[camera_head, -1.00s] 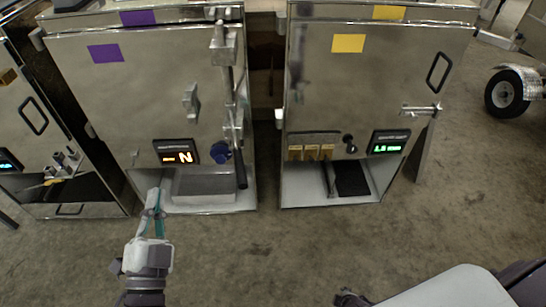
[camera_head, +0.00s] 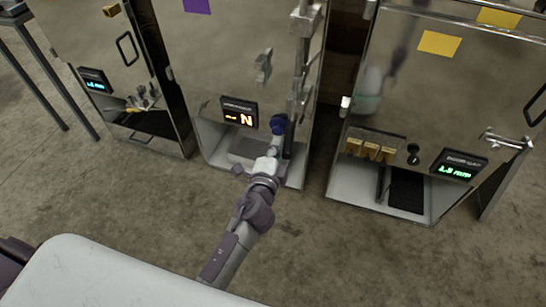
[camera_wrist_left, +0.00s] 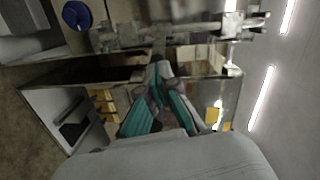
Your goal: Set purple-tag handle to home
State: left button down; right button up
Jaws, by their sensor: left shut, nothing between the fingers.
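The purple tag (camera_head: 197,5) is on the front of the middle metal cabinet (camera_head: 225,60), at the top edge of the head view. The handle (camera_head: 303,70) is a long upright metal lever on the right side of that door. Its dark lower end is partly hidden behind my left gripper. A round blue knob (camera_head: 278,124) sits beside it and shows in the left wrist view (camera_wrist_left: 76,15). My left gripper (camera_head: 271,150) is shut and empty, just below the knob; contact cannot be told. Its teal-padded fingers (camera_wrist_left: 158,72) point at the lever hardware (camera_wrist_left: 150,36). My right gripper is out of view.
The cabinet's display (camera_head: 239,113) shows an orange "N". A metal latch (camera_head: 263,66) is on the door. A yellow-tagged cabinet (camera_head: 400,85) stands right, across a narrow gap, and another cabinet (camera_head: 85,45) stands left. The floor (camera_head: 350,250) in front is clear.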

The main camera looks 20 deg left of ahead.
pick_arm(q)
jog(key=shift+w+a+f, duration=0.1)
jog(key=shift+w+a, duration=0.1)
jog(key=shift+a, duration=0.4)
jog(key=shift+w+a+f, duration=0.15)
jog(key=shift+a, duration=0.5)
jog(key=shift+w+a+f, duration=0.1)
jog(key=shift+w+a, duration=0.1)
jog(key=shift+a, duration=0.4)
jog(key=shift+p, duration=0.3)
